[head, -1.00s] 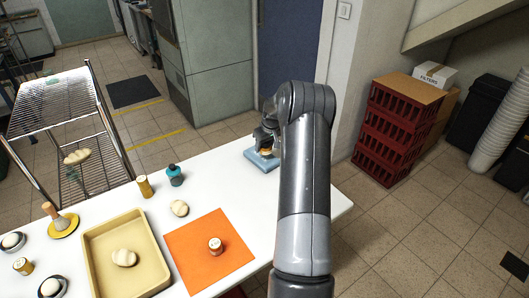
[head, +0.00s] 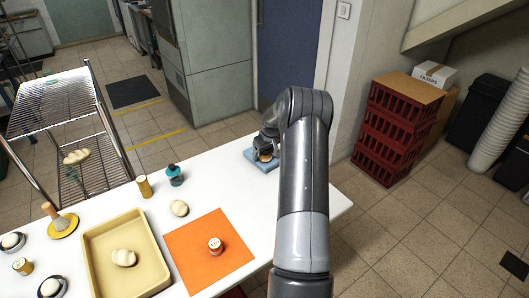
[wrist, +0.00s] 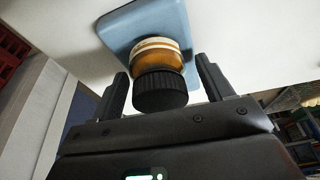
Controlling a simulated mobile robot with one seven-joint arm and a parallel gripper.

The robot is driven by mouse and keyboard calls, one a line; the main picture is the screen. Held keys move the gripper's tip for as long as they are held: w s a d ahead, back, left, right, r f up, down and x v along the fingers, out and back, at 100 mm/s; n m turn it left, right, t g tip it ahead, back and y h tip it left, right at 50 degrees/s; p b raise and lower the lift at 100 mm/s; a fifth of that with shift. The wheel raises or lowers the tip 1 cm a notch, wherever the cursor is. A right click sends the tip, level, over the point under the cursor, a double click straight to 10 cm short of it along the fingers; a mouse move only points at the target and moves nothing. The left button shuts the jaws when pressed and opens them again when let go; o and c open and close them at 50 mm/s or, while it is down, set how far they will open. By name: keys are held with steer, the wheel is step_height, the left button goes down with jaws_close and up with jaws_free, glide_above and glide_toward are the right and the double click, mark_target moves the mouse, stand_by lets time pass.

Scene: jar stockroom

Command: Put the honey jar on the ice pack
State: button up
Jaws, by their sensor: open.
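The honey jar (wrist: 158,70) has amber contents, a pale band and a black ribbed lid. It stands on the light blue ice pack (wrist: 118,28) in the wrist view and appears to rest on it. In the head view the ice pack (head: 254,162) lies near the table's far edge, with the jar (head: 265,156) partly hidden by my arm. My gripper (wrist: 162,72) is open, with one finger on each side of the jar's lid. A gap shows beside the lid on both sides.
The white table (head: 205,157) also holds an orange mat (head: 190,258) with a small jar, a tan tray (head: 148,275), a teal bottle (head: 175,175) and several small items. Red crates (head: 385,145) stand on the floor to the right.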

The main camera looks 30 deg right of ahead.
steer(key=shift+r, duration=0.1)
steer(key=v, duration=1.2)
steer(key=s+a+r+h, duration=0.1)
steer(key=s+a+r, duration=0.5)
steer(key=a+r, duration=0.45)
steer(key=s+a+r, duration=0.5)
steer(key=a+r, duration=0.3)
steer(key=a, duration=0.5)
steer(key=s+a, duration=0.4)
steer(key=s, duration=0.4)
steer(key=s+a+t, duration=0.1)
steer(key=s+a, duration=0.4)
steer(key=s, duration=0.3)
steer(key=s+a+r+t+y, duration=0.1)
steer(key=s+a, duration=0.3)
steer(key=s, duration=0.5)
steer(key=shift+a, duration=0.25)
